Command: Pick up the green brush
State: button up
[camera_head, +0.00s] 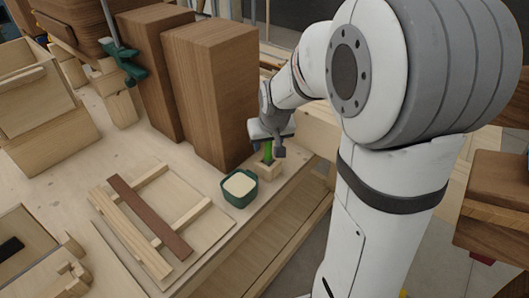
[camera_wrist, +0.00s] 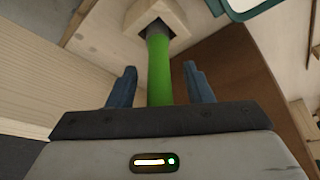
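The green brush (camera_head: 268,150) stands upright in a small wooden block holder (camera_head: 268,170) near the table's edge. In the wrist view the brush's green handle (camera_wrist: 159,70) runs between the two blue-grey fingers, and its far end goes into the square hole of the holder (camera_wrist: 155,28). My gripper (camera_wrist: 160,85) is open, with a gap visible on both sides of the handle. In the head view my gripper (camera_head: 267,147) is at the brush from above. The brush's lower end is hidden inside the holder.
A green cup with pale contents (camera_head: 240,187) stands close beside the holder. Tall brown wooden blocks (camera_head: 215,90) rise just behind it. A wooden frame with slats (camera_head: 160,220) lies on the table (camera_head: 95,150) at left. A green clamp (camera_head: 125,60) stands farther back.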

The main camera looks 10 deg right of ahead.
grip_shut()
jog(key=shift+r, duration=0.15)
notch_tip(320, 180, up, 10)
jog(key=shift+f+b, duration=0.1)
jog(key=shift+b, duration=0.2)
dwell(0.4)
